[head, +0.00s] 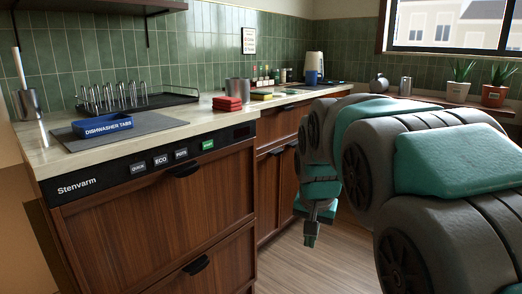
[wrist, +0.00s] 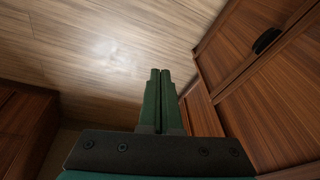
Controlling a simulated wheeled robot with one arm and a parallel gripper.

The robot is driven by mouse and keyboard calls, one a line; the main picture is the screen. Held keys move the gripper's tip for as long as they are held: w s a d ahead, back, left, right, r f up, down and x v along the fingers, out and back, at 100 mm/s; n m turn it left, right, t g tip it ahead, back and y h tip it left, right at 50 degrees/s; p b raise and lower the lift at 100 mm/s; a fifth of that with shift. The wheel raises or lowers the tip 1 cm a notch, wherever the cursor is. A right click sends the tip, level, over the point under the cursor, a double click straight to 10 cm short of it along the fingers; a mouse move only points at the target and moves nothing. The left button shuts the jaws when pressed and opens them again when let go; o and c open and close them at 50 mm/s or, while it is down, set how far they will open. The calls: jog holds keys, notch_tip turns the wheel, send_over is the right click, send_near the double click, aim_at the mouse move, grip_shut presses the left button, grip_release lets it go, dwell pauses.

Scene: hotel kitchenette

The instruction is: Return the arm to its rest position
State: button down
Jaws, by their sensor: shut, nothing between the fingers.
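My arm, grey with teal covers, fills the right side of the head view and bends downward in front of the cabinets. My gripper (head: 311,238) hangs low, pointing down toward the wooden floor. In the wrist view, my gripper (wrist: 160,74) has its two green fingers together with nothing between them. The floor (wrist: 100,45) lies beyond the fingertips, and the gripper is clear of it. A wooden cabinet front (wrist: 265,85) is to the right of the fingers in the wrist view.
A dishwasher (head: 155,215) with a black control strip is at the left. The counter (head: 190,120) above holds a blue dishwasher tabs box (head: 103,126), a dish rack (head: 135,101) and red cloths (head: 228,103). Potted plants (head: 496,88) stand by the window. Open floor shows below my gripper.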

jog(key=s+d+f+n+g, duration=0.1)
jog(key=s+f, duration=0.2)
jog(key=s, duration=0.7)
jog(key=s+d+f+n+g, duration=0.1)
jog(key=s+f, duration=0.3)
jog(key=s, duration=0.6)
jog(key=s+d+f+n+g, duration=0.2)
jog(key=s+f, duration=0.2)
jog(key=s, duration=0.7)
jog(key=shift+f+g, duration=0.15)
jog(key=shift+g, duration=0.25)
